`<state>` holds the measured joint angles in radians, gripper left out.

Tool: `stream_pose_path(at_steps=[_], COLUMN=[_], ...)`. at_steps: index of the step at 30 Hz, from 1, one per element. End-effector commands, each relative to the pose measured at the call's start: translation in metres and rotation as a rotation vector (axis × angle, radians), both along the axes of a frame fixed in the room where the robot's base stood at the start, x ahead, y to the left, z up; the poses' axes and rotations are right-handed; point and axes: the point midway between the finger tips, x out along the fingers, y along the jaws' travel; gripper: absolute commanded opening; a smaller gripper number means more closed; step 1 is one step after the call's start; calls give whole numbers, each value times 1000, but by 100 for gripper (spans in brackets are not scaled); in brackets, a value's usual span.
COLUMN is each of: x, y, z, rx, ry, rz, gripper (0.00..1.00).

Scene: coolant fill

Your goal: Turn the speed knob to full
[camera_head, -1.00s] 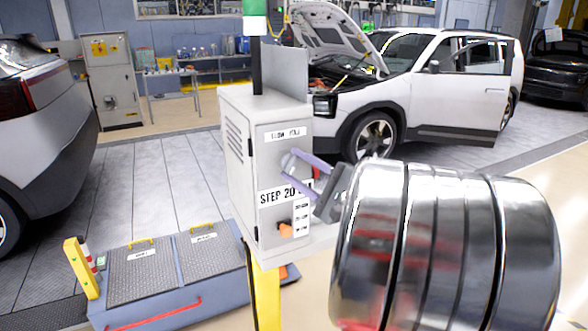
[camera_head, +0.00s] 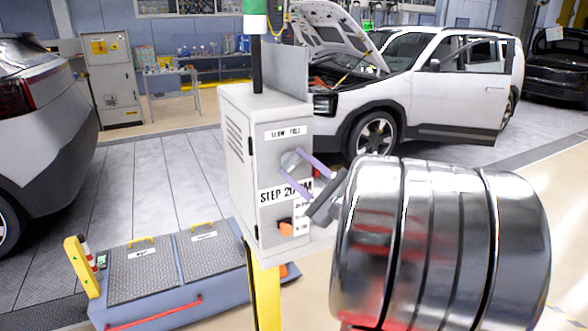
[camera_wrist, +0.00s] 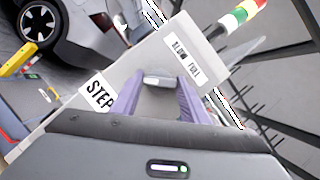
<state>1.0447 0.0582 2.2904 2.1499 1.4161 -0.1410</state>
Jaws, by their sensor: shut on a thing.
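The speed knob (camera_head: 290,160) is a round grey knob on the front of a light grey control box (camera_head: 240,150), under a label reading SLOW and FULL (camera_head: 285,132). My gripper (camera_head: 289,163) has two purple fingers, one on each side of the knob, shut on it. The wrist view shows the knob (camera_wrist: 165,84) between the fingertips (camera_wrist: 160,86), with the SLOW FULL label (camera_wrist: 187,61) up and right of it. The fingers hide the knob's sides. I cannot tell exactly where the knob points.
An orange switch (camera_head: 285,228) sits low on the box, under a STEP label (camera_head: 275,194) partly covered by my gripper. A yellow post (camera_head: 265,295) carries the box. A blue platform (camera_head: 190,300) lies left of it. A white car (camera_head: 420,100) with its hood up stands behind.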

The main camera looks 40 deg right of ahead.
Motion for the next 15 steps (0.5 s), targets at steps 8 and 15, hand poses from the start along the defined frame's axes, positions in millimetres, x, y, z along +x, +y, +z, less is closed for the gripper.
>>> stream_pose_path(at_steps=[8, 15], x=[0, 0], y=[0, 1], z=[-4, -2], rx=[4, 2], ry=[7, 4], rz=[0, 0], gripper=[59, 59])
